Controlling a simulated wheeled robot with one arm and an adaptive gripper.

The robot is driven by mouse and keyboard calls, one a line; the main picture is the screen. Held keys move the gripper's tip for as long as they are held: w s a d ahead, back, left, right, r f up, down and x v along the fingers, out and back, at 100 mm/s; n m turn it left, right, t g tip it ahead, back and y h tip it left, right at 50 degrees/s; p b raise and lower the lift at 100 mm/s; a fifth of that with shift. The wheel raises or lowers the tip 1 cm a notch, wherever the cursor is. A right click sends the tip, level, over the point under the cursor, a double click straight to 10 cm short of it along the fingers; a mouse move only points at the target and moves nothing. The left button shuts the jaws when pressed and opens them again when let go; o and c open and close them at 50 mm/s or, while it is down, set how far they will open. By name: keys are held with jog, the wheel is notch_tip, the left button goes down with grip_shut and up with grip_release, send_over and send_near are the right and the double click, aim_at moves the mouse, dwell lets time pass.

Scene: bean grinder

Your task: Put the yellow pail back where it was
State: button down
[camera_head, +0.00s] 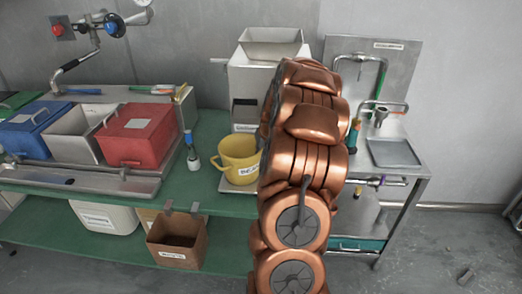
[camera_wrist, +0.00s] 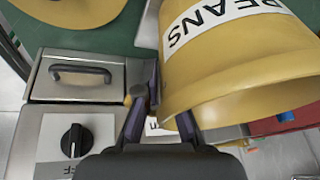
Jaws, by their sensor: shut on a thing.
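The yellow pail (camera_head: 237,153) shows in the head view just left of my arm, over or on a pale plate (camera_head: 229,185) at the bench's front; I cannot tell whether it touches. It looks upright, its label facing front. In the wrist view the pail (camera_wrist: 240,65) fills the upper right, its "BEANS" label upside down. My gripper (camera_wrist: 162,122) is shut on the pail at its side; the exact contact is partly hidden. In the head view my arm hides the gripper.
A grey machine (camera_head: 255,85) stands behind. The wrist view shows a metal box with a knob (camera_wrist: 73,140) and another yellow round thing (camera_wrist: 70,12). An open cardboard box (camera_head: 178,240) is below.

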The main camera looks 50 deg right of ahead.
jog(key=shift+f, duration=0.15)
jog(key=c, duration=1.3)
grip_release()
